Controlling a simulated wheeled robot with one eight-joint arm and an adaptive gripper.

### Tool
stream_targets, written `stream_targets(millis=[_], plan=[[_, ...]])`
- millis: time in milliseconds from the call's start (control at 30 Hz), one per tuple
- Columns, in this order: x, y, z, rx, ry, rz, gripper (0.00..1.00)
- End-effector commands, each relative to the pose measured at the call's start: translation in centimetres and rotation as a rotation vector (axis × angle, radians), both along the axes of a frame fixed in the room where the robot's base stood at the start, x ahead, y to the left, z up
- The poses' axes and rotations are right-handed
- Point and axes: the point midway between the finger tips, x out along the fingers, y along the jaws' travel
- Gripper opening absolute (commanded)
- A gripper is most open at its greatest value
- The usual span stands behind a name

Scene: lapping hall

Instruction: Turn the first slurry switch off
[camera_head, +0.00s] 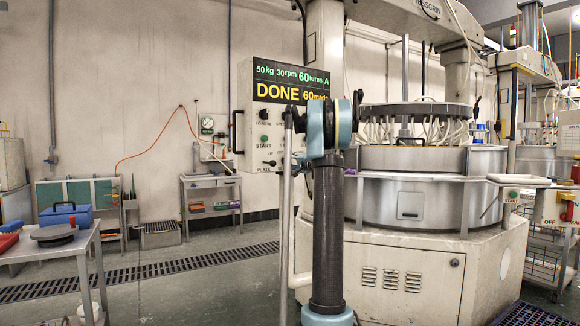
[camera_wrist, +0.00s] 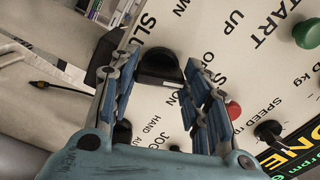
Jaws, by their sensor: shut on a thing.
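In the wrist view my gripper (camera_wrist: 161,62) reaches to the pale control panel, its two blue-padded fingers on either side of a black switch knob (camera_wrist: 158,68). It is shut on this knob. Labels starting "SL" and an "ON" mark are partly visible beside it; the fingers cover the rest. The knob's exact turn position is hard to tell. In the head view the control panel (camera_head: 262,118) hangs left of the lapping machine, its display reading "DONE". My arm hides its right part, and the gripped knob cannot be made out there.
The big round lapping machine (camera_head: 385,205) stands right of the panel. A table (camera_head: 75,242) is at left; open floor lies between.

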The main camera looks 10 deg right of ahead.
Motion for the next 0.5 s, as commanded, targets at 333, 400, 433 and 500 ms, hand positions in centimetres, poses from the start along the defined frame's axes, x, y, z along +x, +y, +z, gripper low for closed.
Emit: stream_targets(millis=[333,400,433,500], plan=[[-0.04,0.05,-0.29,-0.158,-0.067,0.002,0.19],[-0.04,0.04,-0.29,-0.173,-0.074,0.001,0.19],[-0.04,0.04,-0.29,-0.178,-0.077,0.001,0.19],[-0.03,0.02,-0.28,-0.188,-0.08,0.001,0.19]])
